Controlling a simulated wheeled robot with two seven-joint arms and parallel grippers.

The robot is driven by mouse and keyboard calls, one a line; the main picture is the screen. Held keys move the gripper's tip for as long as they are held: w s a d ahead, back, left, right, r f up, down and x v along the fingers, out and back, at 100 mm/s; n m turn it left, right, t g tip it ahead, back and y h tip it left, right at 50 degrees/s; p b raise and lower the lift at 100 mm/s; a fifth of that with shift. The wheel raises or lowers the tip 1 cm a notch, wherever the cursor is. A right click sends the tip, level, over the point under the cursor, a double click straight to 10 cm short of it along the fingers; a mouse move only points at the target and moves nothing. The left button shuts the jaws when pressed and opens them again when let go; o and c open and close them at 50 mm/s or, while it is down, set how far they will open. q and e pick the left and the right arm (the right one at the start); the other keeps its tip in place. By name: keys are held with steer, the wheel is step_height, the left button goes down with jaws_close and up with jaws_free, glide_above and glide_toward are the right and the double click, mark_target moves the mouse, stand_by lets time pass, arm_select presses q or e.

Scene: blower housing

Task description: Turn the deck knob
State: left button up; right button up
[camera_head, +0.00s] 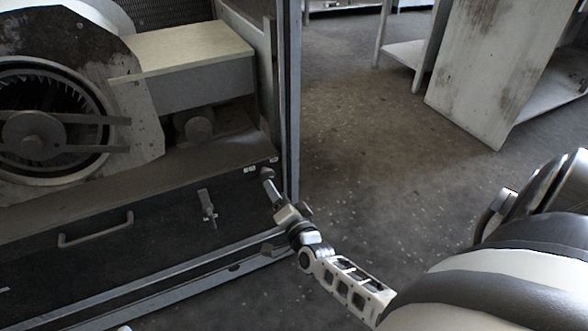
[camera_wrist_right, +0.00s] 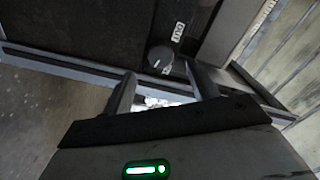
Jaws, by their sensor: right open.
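The deck knob (camera_head: 266,173) is a small dark round knob at the right end of the blower housing's deck, near small white labels. In the right wrist view the knob (camera_wrist_right: 160,57) shows as a dark cylinder beside a white label. My right gripper (camera_head: 270,215) comes in from the lower right, just in front of the knob. In the wrist view the right gripper (camera_wrist_right: 160,72) is open, with the knob ahead between its fingertips. The fingers look apart from the knob.
The blower wheel (camera_head: 35,135) sits in the housing at left. A dark front panel (camera_head: 150,235) carries a bar handle (camera_head: 97,232) and a latch (camera_head: 207,207). A grey frame post (camera_head: 291,100) stands right of the knob. Open floor (camera_head: 370,130) lies beyond, with a worn cabinet (camera_head: 490,75).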

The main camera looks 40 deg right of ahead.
arm_select(q)
steer(key=f+p, duration=0.1)
steer(key=a+f+g+y+p, duration=0.1)
steer(key=shift+w+f, duration=0.1)
steer(key=shift+f, duration=0.25)
arm_select(e)
steer(key=v, duration=1)
steer(key=shift+s, duration=0.2)
arm_select(q)
steer(key=shift+f, duration=0.1)
arm_select(e)
steer(key=shift+a, duration=0.15)
